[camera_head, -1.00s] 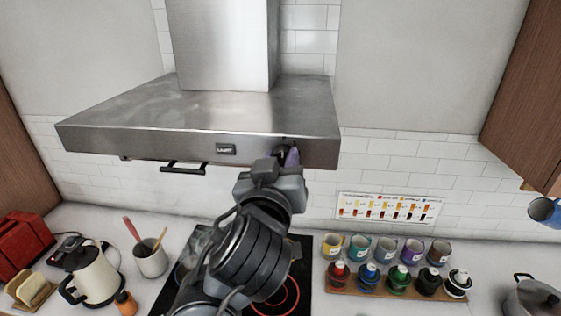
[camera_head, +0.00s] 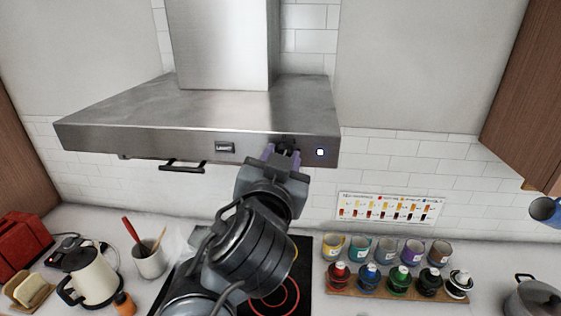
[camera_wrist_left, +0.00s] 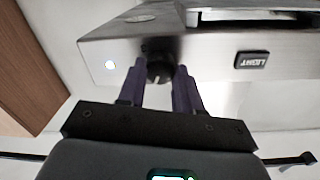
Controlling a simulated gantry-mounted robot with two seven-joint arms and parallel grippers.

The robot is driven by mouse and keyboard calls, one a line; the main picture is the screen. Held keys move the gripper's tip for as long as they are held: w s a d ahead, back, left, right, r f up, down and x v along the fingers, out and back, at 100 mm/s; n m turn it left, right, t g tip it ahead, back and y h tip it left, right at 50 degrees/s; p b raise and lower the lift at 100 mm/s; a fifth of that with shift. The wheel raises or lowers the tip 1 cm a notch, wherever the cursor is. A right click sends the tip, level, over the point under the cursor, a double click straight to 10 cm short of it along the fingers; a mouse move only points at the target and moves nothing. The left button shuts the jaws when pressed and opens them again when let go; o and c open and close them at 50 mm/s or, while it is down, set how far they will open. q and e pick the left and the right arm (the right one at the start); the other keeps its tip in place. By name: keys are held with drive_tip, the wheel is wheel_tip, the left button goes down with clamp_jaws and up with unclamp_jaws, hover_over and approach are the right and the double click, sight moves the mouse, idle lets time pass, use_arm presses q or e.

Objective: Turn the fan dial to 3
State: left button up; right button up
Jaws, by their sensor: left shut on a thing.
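The fan dial (camera_wrist_left: 160,68) is a small dark round knob on the steel front of the range hood (camera_head: 110,142). In the left wrist view, which is upside down, the two purple fingers of my left gripper (camera_wrist_left: 160,84) stand on either side of the dial and hold it. In the head view the left gripper (camera_head: 282,153) reaches up to the hood front and largely hides the dial. A small lit spot (camera_head: 320,152) shows right of it and also in the left wrist view (camera_wrist_left: 110,65). The dial's setting cannot be read. My right gripper is out of view.
The light button (camera_head: 225,147) is left of the dial, with a dark handle bar (camera_head: 182,167) below the hood edge. A black cooktop (camera_head: 303,252) lies below my arm. Several cups and jars stand on a wooden rack (camera_head: 350,290) at right.

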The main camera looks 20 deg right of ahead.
use_arm(q)
drive_tip(key=m+y+b, duration=0.1)
drive_tip(key=m+b, duration=0.4)
drive_tip(key=m, duration=1.5)
drive_tip(key=shift+s+d+f+m, duration=0.1)
drive_tip(key=shift+m, duration=0.2)
idle(0.4)
drive_tip(key=o, duration=1)
drive_tip(key=shift+o, duration=0.2)
drive_tip(key=p+v, duration=0.1)
drive_tip(key=v, duration=0.9)
drive_tip(key=shift+s+f+p, duration=0.15)
drive_tip(key=shift+s+p, duration=0.25)
